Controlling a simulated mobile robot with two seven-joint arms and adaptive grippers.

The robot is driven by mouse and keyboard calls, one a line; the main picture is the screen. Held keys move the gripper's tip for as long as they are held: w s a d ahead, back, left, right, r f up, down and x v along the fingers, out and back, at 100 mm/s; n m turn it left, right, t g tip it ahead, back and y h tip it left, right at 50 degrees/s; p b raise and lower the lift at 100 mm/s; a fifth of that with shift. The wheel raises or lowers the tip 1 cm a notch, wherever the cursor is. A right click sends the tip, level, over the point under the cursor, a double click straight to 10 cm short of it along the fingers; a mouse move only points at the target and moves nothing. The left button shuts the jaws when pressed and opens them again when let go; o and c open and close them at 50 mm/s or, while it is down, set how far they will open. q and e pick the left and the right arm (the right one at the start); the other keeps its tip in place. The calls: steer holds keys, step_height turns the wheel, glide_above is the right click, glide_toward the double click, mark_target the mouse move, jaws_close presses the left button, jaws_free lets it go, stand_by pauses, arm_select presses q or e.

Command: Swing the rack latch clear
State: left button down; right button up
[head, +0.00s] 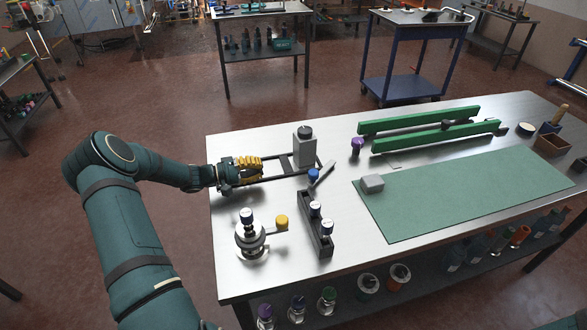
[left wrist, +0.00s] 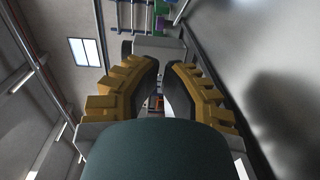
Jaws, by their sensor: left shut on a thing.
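My left gripper (head: 262,169), with ribbed yellow fingers, is low over the left part of the steel workbench. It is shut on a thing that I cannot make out. A black frame (head: 278,178) lies beside and ahead of the fingers. A grey block with a black cap (head: 304,150) stands at its right end and shows beyond the fingertips in the left wrist view (left wrist: 158,46). A thin grey bar (head: 322,173), possibly the rack latch, angles up near the rack's far end, beside a blue knob (head: 313,175). My right gripper is not in view.
A round metal fixture (head: 251,240) with a yellow-knobbed lever (head: 281,222) stands left of the rack. Green rails (head: 420,120) and a purple knob (head: 357,144) are behind.

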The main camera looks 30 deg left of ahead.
mark_target(307, 183)
arm_select(q)
steer(key=x, duration=1)
steer(key=shift+w+d, duration=0.1)
steer(key=shift+d, duration=1.8)
steer(key=shift+s+d, duration=0.2)
steer(key=shift+d, duration=0.65)
steer(key=shift+s+d, duration=0.2)
steer(key=shift+d, duration=0.6)
steer(key=shift+a+b, duration=0.1)
steer(key=shift+b, duration=0.2)
